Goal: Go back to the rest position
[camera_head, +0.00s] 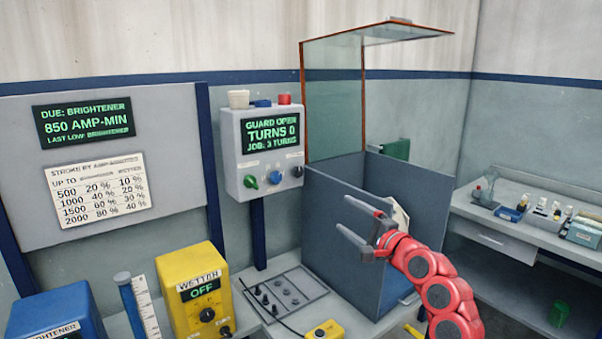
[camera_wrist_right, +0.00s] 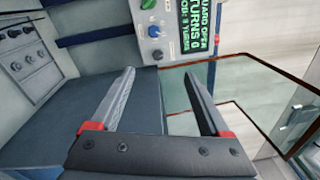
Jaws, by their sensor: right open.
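My right gripper (camera_head: 364,222) is at the end of the red arm, in front of the grey-blue open box (camera_head: 325,215). Its two grey fingers are spread apart with nothing between them. In the right wrist view the open fingers (camera_wrist_right: 160,95) point towards the control box and the clear guard panel (camera_wrist_right: 225,85). My left gripper is in neither view.
The control box (camera_head: 262,165) reads "GUARD OPEN, TURNS 0". The raised clear guard (camera_head: 333,100) stands above the grey box. A yellow wetter unit (camera_head: 175,285) and a blue brightener unit (camera_head: 50,315) stand at front left. A side bench (camera_head: 520,228) with small items is at right.

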